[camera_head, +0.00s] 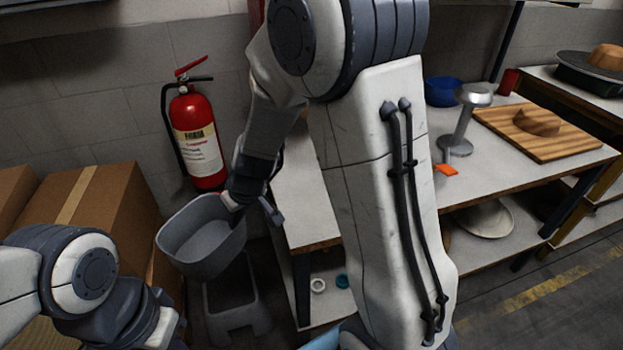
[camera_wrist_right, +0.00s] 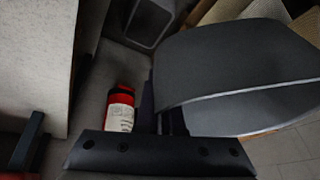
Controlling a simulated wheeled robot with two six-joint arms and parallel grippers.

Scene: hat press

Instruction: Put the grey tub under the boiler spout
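The grey tub (camera_head: 190,250) is a deep open container in the left part of the head view, its empty inside facing up. My right gripper (camera_head: 238,204) is at its right rim and appears shut on it, though the far fingertip is hidden. The tub hangs in the air, slightly tilted, above and left of a grey stool (camera_head: 240,318). In the right wrist view the tub's wall (camera_wrist_right: 235,65) fills the right side. My left arm is at the lower left; its fingers are not visible. I cannot see the boiler or spout in either view.
A red fire extinguisher (camera_head: 196,140) stands by the wall behind the tub. Cardboard boxes (camera_head: 98,205) are on the left. A white-topped table (camera_head: 300,205) is right of the gripper, with a metal stand (camera_head: 460,125) and wooden board (camera_head: 560,140) farther right.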

